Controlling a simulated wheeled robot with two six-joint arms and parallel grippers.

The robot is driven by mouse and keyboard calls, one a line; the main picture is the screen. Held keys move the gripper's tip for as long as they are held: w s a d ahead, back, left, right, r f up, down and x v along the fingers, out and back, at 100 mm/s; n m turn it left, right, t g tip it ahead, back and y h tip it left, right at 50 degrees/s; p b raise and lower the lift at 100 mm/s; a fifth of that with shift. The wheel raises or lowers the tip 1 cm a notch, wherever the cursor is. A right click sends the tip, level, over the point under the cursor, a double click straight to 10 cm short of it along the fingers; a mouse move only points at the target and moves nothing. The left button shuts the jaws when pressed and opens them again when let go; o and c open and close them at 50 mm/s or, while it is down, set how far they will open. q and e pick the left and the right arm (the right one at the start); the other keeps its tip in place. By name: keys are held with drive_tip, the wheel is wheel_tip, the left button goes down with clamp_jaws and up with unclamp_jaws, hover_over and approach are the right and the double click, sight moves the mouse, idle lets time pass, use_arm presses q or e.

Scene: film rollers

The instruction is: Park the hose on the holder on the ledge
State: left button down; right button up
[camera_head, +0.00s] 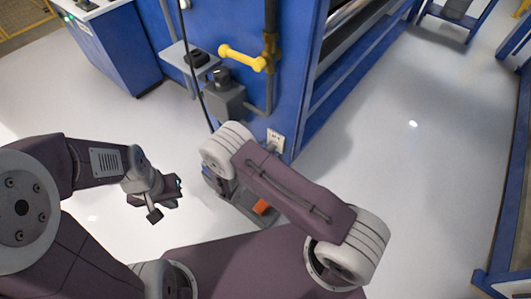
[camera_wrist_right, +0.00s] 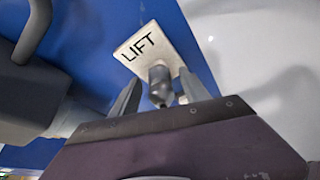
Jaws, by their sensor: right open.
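A thin black hose (camera_head: 199,85) hangs down the blue machine's face in the head view; its lower end passes behind my right arm. A grey ledge (camera_head: 174,53) juts from the machine, with a dark holder-like piece (camera_head: 197,58) on it. My left gripper (camera_head: 178,191) is over the floor at the left, away from the ledge; its jaw opening is unclear. My right gripper (camera_wrist_right: 158,92) is open, its fingers either side of a dark grey knob-like part (camera_wrist_right: 160,86) before a white LIFT plate (camera_wrist_right: 145,50). I cannot tell whether they touch it.
A yellow handle (camera_head: 242,58) on a vertical pipe and a grey box (camera_head: 225,101) stick out right of the ledge. The LIFT plate also shows in the head view (camera_head: 276,141), low near the machine's corner. Pale floor is clear at left and right.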

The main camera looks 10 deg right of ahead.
clamp_jaws()
drive_tip(key=shift+a, duration=0.15)
drive_tip(key=shift+s+a, duration=0.5)
drive_tip(key=shift+a, duration=0.05)
drive_tip(key=shift+s+a, duration=1.05)
drive_tip(key=shift+a, duration=0.25)
